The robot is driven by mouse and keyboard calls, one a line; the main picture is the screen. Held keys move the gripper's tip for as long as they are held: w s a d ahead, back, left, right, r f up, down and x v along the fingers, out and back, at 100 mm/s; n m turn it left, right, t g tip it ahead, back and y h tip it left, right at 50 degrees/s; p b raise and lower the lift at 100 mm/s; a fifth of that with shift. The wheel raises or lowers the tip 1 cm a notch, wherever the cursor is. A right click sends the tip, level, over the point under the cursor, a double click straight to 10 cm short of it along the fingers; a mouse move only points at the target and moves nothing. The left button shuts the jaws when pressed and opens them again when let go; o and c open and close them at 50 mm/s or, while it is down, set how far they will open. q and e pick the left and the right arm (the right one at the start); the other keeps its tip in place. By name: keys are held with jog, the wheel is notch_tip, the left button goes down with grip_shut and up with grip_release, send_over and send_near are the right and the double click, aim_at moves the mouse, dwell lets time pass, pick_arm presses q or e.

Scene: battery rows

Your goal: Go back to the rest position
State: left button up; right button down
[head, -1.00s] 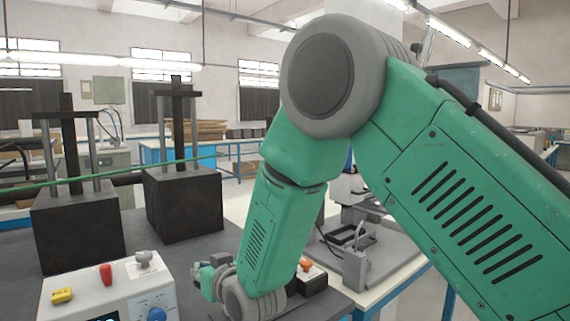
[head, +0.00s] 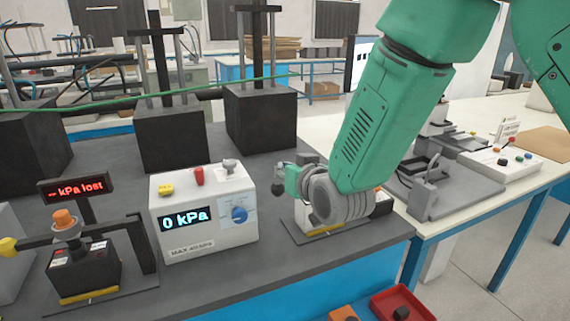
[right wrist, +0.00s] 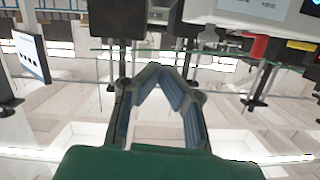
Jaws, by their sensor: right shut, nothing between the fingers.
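My right arm, green with grey joints, comes in from the right in the head view. My right gripper (head: 281,184) points left and hangs above the dark bench, to the right of the white pressure box. It looks small and partly turned away there. In the right wrist view its blue-lined fingers (right wrist: 158,70) meet at the tips with nothing between them, and the room shows upside down. My left gripper is not in view.
The white pressure box (head: 203,220) reads 0 kPa. A fixture with an orange knob (head: 64,218) stands at left under a red "kPa lost" display (head: 76,188). Black press blocks (head: 260,122) line the back. A red tray (head: 402,304) lies at the front. A white table (head: 480,203) stands right.

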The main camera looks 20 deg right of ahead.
jog(key=a+v, duration=0.1)
jog(key=v, duration=0.4)
jog(key=s+d+f+g, duration=0.2)
jog(key=s+f+g, duration=0.3)
jog(key=f, duration=0.7)
jog(key=s+d+f+g, duration=0.25)
jog(key=s+f, duration=0.45)
jog(key=f, duration=0.4)
jog(key=s+d+f+g, duration=0.2)
jog(key=s+f, duration=0.5)
jog(key=s, duration=0.4)
jog(key=s+d+f+g+h+b, duration=0.1)
jog(key=s+d+f+g, duration=0.1)
jog(key=s+f+g, duration=0.3)
jog(key=s+f, duration=0.3)
jog(key=s, duration=0.4)
jog(key=shift+s+d+n+h, duration=0.2)
jog(key=shift+d+n+h, duration=0.1)
jog(key=shift+w+f, duration=0.15)
